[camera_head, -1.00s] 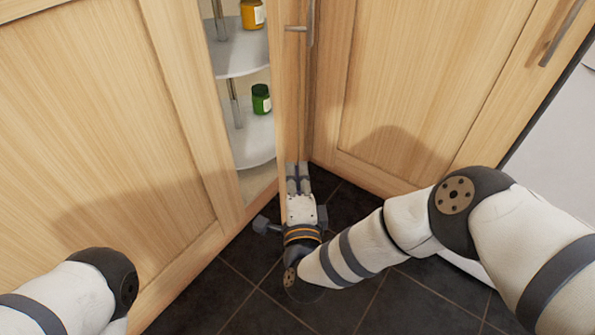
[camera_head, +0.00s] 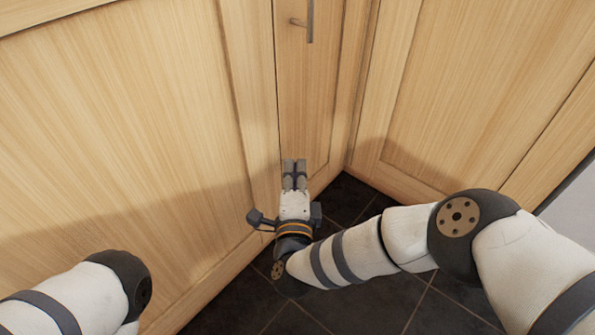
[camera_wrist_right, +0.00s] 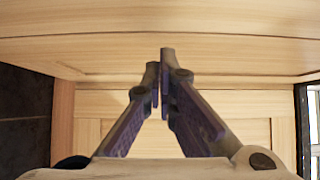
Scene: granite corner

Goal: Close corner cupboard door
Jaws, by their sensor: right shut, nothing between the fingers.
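The corner cupboard door (camera_head: 309,95) is a narrow light-wood panel in the middle of the head view, with a grey bar handle (camera_head: 310,22) near the top. It looks flush or nearly flush with the left cabinet front; only a thin dark line shows along its left edge. The cupboard's inside is hidden. My right gripper (camera_head: 294,163) is shut and empty, with its fingertips at the lower part of the door; I cannot tell if they touch it. In the right wrist view the closed fingers (camera_wrist_right: 159,60) point at wood panels. Of my left arm, only links show at lower left.
A wide cabinet front (camera_head: 130,140) stands at left and another cabinet door (camera_head: 480,100) at right. A pale appliance or panel (camera_head: 575,195) is at the right edge. The dark tiled floor (camera_head: 375,300) is clear below.

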